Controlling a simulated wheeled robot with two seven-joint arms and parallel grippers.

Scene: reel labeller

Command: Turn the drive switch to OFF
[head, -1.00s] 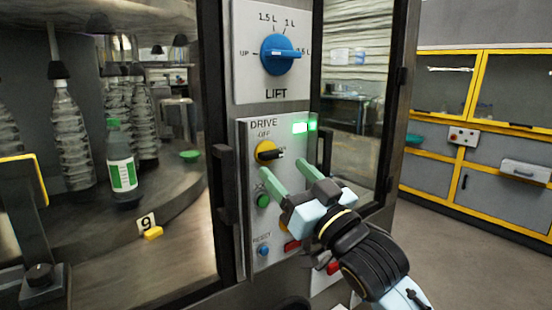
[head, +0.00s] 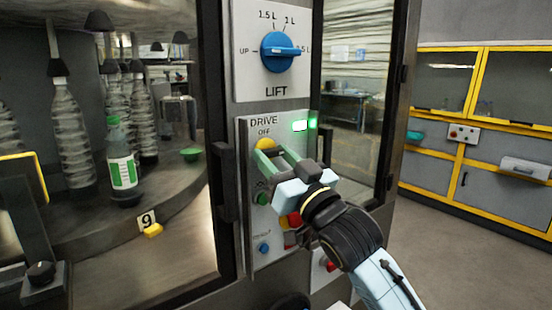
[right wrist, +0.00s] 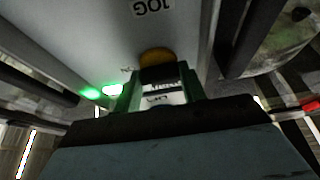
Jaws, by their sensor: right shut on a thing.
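The drive switch (head: 266,143) is a yellow knob with a black handle on the grey DRIVE panel, under the OFF mark. My right gripper (head: 272,156) has its green fingers at the switch and hides most of the handle in the head view. In the right wrist view, the yellow part of the drive switch (right wrist: 158,58) shows, with its dark handle between the two green fingers of my right gripper (right wrist: 161,88). The gripper is shut on the handle. Where the handle points is hard to tell. My left gripper is not in view.
The blue LIFT knob (head: 279,51) is above. A green lamp (head: 300,125) is lit by the DRIVE label. Below are a green button (head: 262,198), a red and yellow button (head: 293,219) and a blue button (head: 263,248). A dark door handle (head: 222,185) stands left of the panel.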

